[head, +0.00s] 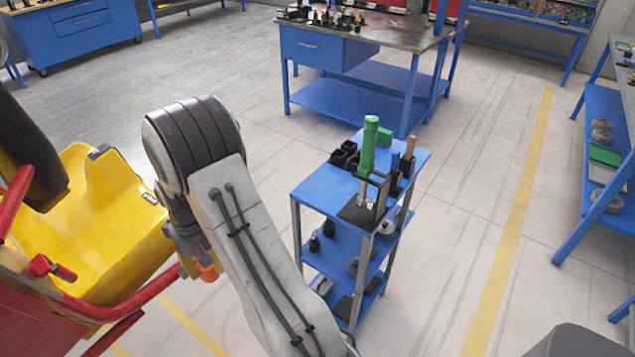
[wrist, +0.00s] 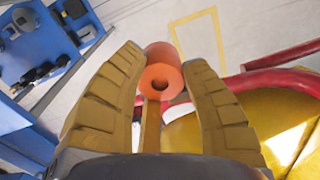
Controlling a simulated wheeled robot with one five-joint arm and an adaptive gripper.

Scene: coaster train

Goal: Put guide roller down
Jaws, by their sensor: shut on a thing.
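The orange guide roller (wrist: 162,58), a short cylinder with a dark centre hole, sits between the fingertips of my gripper (wrist: 164,68) in the wrist view. The two ribbed tan fingers are shut on it. A yellowish strip runs below it between the fingers. In the head view a small orange part of the roller (head: 208,272) shows beside my arm, which hides most of my gripper. The yellow coaster car (head: 115,215) with red tubes is left of my gripper, and it also fills the lower right of the wrist view (wrist: 220,125).
A blue tool cart (head: 313,190) stands right of my arm, with a green tool, black holders and other tools on top. A blue workbench (head: 345,100) is behind it, and blue shelving (head: 605,130) lines the right. Open floor lies between them.

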